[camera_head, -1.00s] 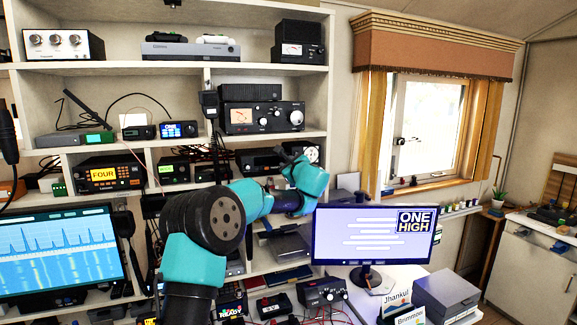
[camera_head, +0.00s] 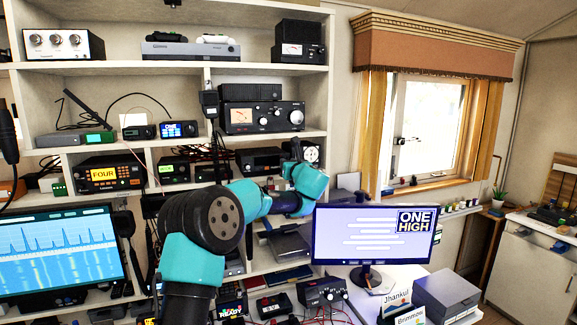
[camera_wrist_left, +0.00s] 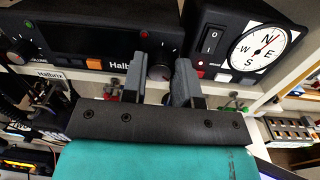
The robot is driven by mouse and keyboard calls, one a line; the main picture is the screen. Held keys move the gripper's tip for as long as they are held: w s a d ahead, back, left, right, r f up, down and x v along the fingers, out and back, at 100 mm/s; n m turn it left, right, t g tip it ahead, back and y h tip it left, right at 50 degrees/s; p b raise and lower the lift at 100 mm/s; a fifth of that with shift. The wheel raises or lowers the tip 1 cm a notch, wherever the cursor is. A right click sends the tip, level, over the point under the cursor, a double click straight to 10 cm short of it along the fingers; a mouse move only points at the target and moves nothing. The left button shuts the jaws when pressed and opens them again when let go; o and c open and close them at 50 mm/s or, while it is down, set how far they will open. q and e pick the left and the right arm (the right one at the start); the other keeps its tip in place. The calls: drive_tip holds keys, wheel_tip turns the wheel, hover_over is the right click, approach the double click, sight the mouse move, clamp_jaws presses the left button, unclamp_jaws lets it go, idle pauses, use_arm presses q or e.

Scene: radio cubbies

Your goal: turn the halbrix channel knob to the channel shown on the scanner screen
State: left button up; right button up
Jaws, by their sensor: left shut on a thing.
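The Halbrix radio (camera_wrist_left: 85,40) is a black unit, and its name is printed beside its knob. It also shows in the head view (camera_head: 258,160), on a shelf. The dark channel knob (camera_wrist_left: 159,73) sits between the fingers of my left gripper (camera_wrist_left: 160,78), which is shut on it. In the head view the fingertips and knob are too small and hidden to tell apart. A small blue screen (camera_head: 179,130) reads ONE, a yellow screen (camera_head: 104,175) reads FOUR, and a monitor (camera_head: 415,221) reads ONE HIGH. I cannot tell which is the scanner's. My right gripper is not in view.
A black box with a compass dial (camera_wrist_left: 260,48) and a rocker switch stands close to the right of the radio. An orange button (camera_wrist_left: 94,63) is left of the knob. A spectrum monitor (camera_head: 60,250) stands at left. Grey and black boxes crowd the desk below.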

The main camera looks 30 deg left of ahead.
use_arm(q)
drive_tip(key=shift+m, duration=0.8)
drive_tip(key=o, duration=0.9)
drive_tip(key=v, duration=1.7)
drive_tip(key=shift+s+d+f, duration=0.15)
drive_tip(key=shift+d, duration=0.05)
drive_tip(key=shift+f, duration=0.1)
